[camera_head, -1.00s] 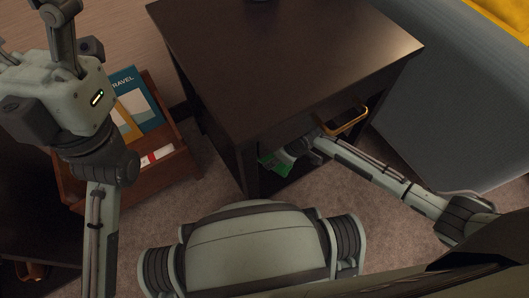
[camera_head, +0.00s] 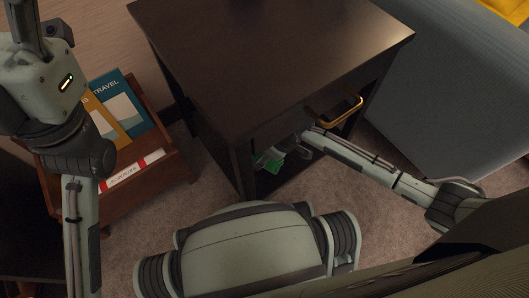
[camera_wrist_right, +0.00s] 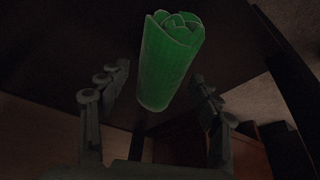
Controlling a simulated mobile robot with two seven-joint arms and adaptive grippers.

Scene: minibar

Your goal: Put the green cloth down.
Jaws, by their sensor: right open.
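The green cloth (camera_head: 269,159) is a rolled bundle low inside the open front of the dark cabinet (camera_head: 262,60), below its tabletop. In the right wrist view the roll (camera_wrist_right: 168,62) stands out between and beyond the two fingers, its layered end toward the top. My right gripper (camera_wrist_right: 160,88) is open, with a finger on each side of the roll and visible gaps. In the head view my right gripper (camera_head: 286,151) reaches under the tabletop beside the cloth, partly hidden. What supports the cloth is too dark to tell. My left arm shows at the left, but its gripper is out of view.
A gold handle (camera_head: 335,112) sticks out at the cabinet front, just above my right forearm. A wooden rack (camera_head: 150,190) with books stands left of the cabinet. A grey-blue upholstered piece (camera_head: 450,100) stands to the right. Carpet (camera_head: 125,250) shows in front.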

